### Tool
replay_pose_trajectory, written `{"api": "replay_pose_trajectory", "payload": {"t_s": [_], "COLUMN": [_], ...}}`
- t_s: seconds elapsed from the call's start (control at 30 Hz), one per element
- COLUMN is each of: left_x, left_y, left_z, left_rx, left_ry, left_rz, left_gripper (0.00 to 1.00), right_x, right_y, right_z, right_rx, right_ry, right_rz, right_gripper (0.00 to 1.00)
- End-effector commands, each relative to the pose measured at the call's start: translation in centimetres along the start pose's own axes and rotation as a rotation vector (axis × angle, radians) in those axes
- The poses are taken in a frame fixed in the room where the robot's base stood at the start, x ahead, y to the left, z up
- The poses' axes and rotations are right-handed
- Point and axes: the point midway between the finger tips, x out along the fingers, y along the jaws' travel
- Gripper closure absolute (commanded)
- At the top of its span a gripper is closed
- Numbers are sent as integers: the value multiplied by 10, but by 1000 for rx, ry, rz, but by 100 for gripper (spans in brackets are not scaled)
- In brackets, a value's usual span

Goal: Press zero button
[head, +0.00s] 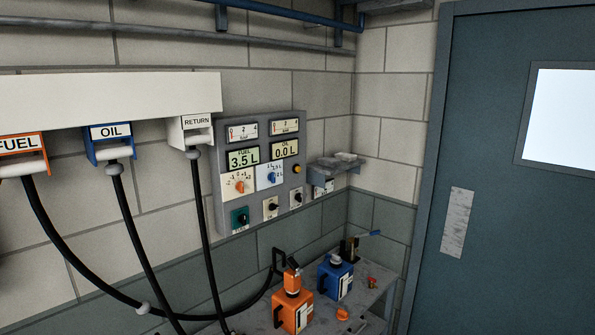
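A grey control panel (262,170) hangs on the block wall in the head view. Its fuel display (243,158) reads 3.5 L and its oil display (284,148) reads 0.0 L. A small round yellow-orange button (297,169) sits at the panel's right edge, below the oil display; I cannot read a label by it, so I cannot tell whether it is the zero button. An orange knob (239,186) and a blue knob (271,176) sit below the displays, with a green switch plate (240,219) and other black switches lower down. Neither gripper is in view.
Orange tank (292,311) and blue tank (335,279) stand on a grey bench (372,299) below the panel. Black hoses (136,238) hang from the FUEL, OIL and RETURN holders at left. A small shelf (336,163) juts out right of the panel. A grey door (500,220) fills the right.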

Motion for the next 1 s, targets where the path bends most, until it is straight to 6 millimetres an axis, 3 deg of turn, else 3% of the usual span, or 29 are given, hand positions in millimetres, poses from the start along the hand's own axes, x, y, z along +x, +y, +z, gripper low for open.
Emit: {"api": "replay_pose_trajectory", "payload": {"t_s": [0.27, 1.0], "left_x": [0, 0], "left_y": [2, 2], "left_z": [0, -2], "left_rx": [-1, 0], "left_ry": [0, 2], "left_rz": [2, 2], "left_gripper": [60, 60], "right_x": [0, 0], "right_y": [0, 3], "right_z": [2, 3], "right_rx": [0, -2], "right_ry": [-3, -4], "right_rz": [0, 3], "right_gripper": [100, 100]}}
